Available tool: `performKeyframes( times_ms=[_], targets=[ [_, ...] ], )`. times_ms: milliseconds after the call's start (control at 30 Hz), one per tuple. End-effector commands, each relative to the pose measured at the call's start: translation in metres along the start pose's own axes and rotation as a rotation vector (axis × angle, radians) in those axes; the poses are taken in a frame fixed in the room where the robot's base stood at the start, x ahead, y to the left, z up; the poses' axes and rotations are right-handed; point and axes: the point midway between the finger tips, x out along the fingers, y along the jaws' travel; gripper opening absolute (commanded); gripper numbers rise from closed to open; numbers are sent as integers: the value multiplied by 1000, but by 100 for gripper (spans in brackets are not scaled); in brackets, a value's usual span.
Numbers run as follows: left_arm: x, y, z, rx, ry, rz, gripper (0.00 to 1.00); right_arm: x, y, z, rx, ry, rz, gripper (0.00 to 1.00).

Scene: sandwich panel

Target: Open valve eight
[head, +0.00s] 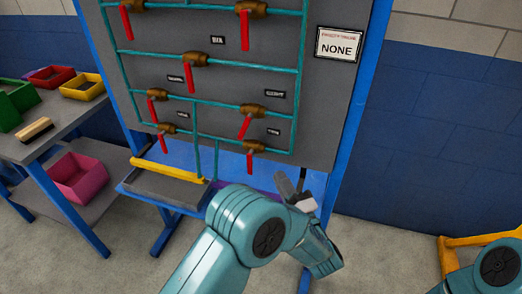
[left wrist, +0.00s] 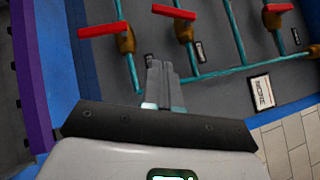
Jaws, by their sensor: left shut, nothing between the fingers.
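The grey panel (head: 300,85) carries several brass valves with red lever handles on teal pipes. The label (head: 275,94) right of centre seems to read EIGHT, though its print is small. Just below left of it sits a valve body (head: 252,110); its red handle (head: 244,127) hangs down, across the horizontal pipe. My left gripper (head: 281,178) is shut and empty, below and right of this valve and apart from it. Its closed fingers (left wrist: 158,64) show in the left wrist view, with red handles beyond; I cannot tell there which is eight. My right gripper is out of view.
A white sign (head: 339,44) reading NONE is at the panel's upper right. A tray with a yellow bar (head: 168,169) juts out below the panel. A table (head: 55,110) with coloured bins stands at left. A yellow frame (head: 450,250) is at lower right.

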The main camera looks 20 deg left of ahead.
Motion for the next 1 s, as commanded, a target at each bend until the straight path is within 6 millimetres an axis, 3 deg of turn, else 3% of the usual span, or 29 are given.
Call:
performKeyframes(
  times_ms=[167, 600, 800, 1000],
  targets=[
    [22, 2, 3, 4, -6, 2, 0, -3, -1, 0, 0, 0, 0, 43],
    [112, 1, 12, 3, -5, 1, 0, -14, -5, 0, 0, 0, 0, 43],
    [126, 2, 29, 3, -3, 1, 0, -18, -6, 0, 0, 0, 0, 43],
    [129, 1, 32, 2, -2, 0, 0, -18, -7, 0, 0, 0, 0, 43]
  ],
)
